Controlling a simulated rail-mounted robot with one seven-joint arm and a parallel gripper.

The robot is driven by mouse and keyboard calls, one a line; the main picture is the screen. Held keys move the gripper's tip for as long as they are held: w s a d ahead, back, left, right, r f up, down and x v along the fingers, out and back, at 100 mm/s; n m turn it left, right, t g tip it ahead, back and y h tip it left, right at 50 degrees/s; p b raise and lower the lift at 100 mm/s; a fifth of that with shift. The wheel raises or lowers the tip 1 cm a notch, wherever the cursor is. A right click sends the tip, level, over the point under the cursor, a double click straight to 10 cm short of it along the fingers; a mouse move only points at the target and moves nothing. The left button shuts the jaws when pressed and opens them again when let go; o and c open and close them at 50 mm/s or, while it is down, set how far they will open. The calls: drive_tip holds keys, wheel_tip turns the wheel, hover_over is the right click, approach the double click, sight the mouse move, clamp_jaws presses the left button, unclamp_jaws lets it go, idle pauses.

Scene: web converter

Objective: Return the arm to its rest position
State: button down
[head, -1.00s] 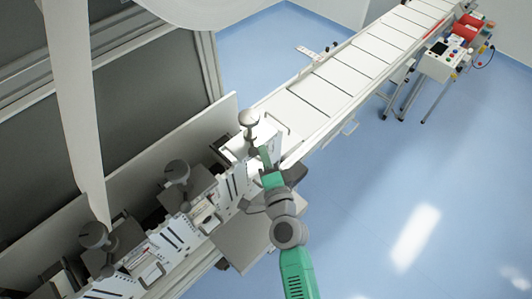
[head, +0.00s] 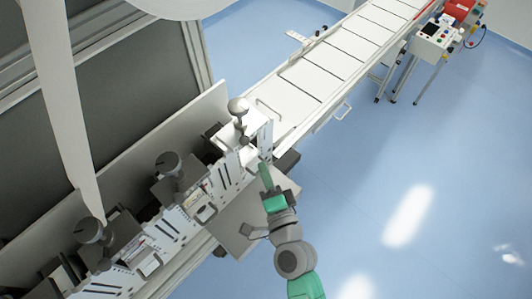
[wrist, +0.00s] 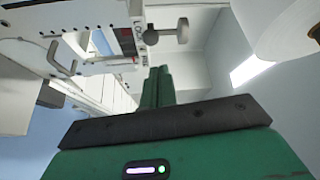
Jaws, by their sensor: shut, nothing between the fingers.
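My gripper (head: 264,168) is green with a grey wrist and stands in the lower middle of the head view, beside the near side of the feeder line. In the wrist view its two green fingers (wrist: 157,86) are together, with nothing between them. The fingers point up toward the white feeder station (head: 243,140) at the right end of the row. In the head view they appear close to its edge, and I cannot tell the exact gap.
Several feeder stations with grey rollers (head: 168,162) line the left. A white conveyor (head: 325,70) runs to the upper right, toward a control box (head: 434,38) on legs. A grey plate (head: 240,215) lies near my arm. The blue floor (head: 400,170) at right is open.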

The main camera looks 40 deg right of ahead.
drive_tip(key=shift+s+a, duration=0.25)
drive_tip(key=shift+s, duration=0.05)
idle(0.4)
drive_tip(key=w+a+r+n+t+y+p, duration=0.1)
drive_tip(key=w+a+r+n+t+y, duration=0.25)
drive_tip(key=r, duration=0.65)
drive_tip(key=w+a+r+n+y+p, duration=0.15)
drive_tip(key=a+r+n, duration=0.4)
drive_tip(key=r, duration=0.55)
drive_tip(key=w+a+r+n+t+y, duration=0.1)
drive_tip(key=w+a+r+n+y, duration=0.25)
drive_tip(key=r, duration=0.65)
drive_tip(key=s+a+r+n+t, duration=0.1)
drive_tip(key=s+a+r+n, duration=0.1)
drive_tip(key=r, duration=0.5)
drive_tip(key=s+a+r+n+t+p, duration=0.1)
drive_tip(key=s+a+r+n, duration=0.2)
drive_tip(key=r, duration=0.5)
drive_tip(key=s+a+r+n+t+h+p, duration=0.1)
drive_tip(key=s+a+r+n, duration=0.2)
drive_tip(key=s+a+r, duration=0.2)
wheel_tip(320, 180, up, 3)
drive_tip(key=shift+a+r, duration=0.1)
drive_tip(key=shift+a, duration=0.05)
